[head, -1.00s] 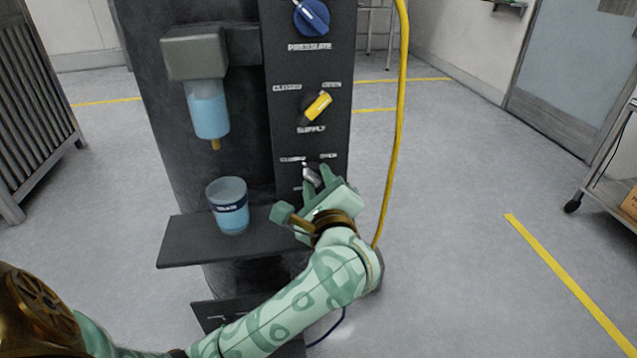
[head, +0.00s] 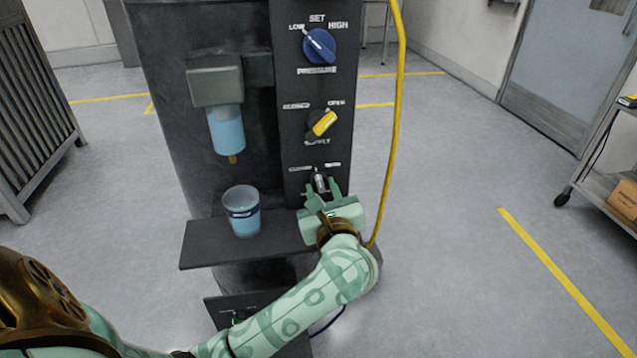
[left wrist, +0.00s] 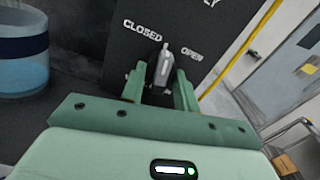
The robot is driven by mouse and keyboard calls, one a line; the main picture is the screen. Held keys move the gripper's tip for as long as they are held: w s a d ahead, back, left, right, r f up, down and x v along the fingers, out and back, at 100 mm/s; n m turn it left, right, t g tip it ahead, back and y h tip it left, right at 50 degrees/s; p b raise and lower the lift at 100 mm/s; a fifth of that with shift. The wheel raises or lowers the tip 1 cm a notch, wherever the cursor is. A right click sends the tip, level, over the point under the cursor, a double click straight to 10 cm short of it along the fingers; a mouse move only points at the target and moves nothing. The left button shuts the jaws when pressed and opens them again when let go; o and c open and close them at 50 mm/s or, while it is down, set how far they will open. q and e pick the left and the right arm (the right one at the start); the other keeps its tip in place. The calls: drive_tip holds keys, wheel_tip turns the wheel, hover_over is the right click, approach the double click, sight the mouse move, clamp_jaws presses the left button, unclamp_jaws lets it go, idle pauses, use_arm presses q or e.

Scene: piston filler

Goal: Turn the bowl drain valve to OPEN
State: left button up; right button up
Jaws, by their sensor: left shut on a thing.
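The bowl drain valve is a small grey lever (head: 319,181) low on the dark front panel, below the yellow supply valve. Its CLOSED label is at upper left and OPEN at upper right. The lever also shows in the left wrist view (left wrist: 164,64), pointing between the two labels, still leaning somewhat towards CLOSED. My left gripper (head: 322,191) reaches up to it from below, its green fingers on either side of the lever and shut on it. The fingers also show in the left wrist view (left wrist: 160,80). My right gripper is in neither view.
A blue-filled cup (head: 241,212) stands on the dark shelf (head: 205,250) left of my gripper, under the nozzle. The yellow supply valve (head: 322,123) and blue pressure knob (head: 319,47) sit above. A yellow hose (head: 393,130) hangs close on the right. Open floor lies beyond it.

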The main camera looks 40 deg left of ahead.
use_arm(q)
drive_tip(key=m+p, duration=0.6)
drive_tip(key=shift+s+a+r, duration=0.1)
drive_tip(key=shift+s+r, duration=0.1)
drive_tip(key=shift+r, duration=0.1)
drive_tip(key=m+p, duration=0.3)
drive_tip(key=shift+s+f+m+p, duration=0.1)
drive_tip(key=shift+f+m+p, duration=0.1)
drive_tip(key=shift+m+p, duration=0.8)
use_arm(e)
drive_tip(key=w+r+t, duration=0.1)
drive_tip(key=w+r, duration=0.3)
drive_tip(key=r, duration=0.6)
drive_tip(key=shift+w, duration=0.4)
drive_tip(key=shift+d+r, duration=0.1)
use_arm(q)
drive_tip(key=shift+m, duration=0.3)
drive_tip(key=o, duration=1)
drive_tip(key=shift+c, duration=0.2)
